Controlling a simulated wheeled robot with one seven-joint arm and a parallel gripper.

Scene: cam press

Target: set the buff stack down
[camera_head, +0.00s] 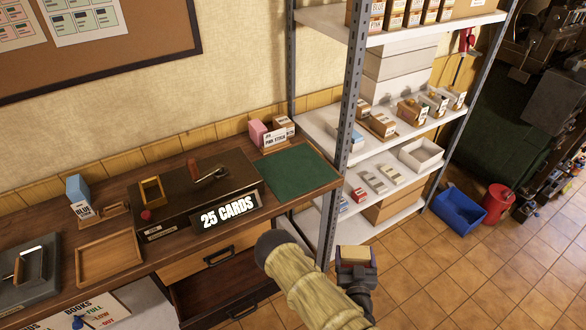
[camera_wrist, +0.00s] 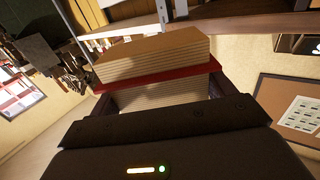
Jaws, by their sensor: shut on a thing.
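The buff stack (camera_wrist: 150,55) is a thick block of layered, buff-coloured card edges in the wrist view, with a red strip (camera_wrist: 165,78) across it. It also shows as a small pale block (camera_head: 357,253) in the head view. My gripper (camera_head: 356,264) is shut on the stack. It holds the stack in the air to the right of the bench, in front of the shelf unit, apart from any surface. The stack's far side is hidden.
The wooden bench holds a bare green mat (camera_head: 290,171), a "25 CARDS" sign (camera_head: 228,213), an empty-looking wooden tray (camera_head: 107,258), a blue stack (camera_head: 79,190) and a pink stack (camera_head: 257,132). A metal shelf post (camera_head: 347,105) stands beside the mat. A blue bin (camera_head: 460,212) is on the floor.

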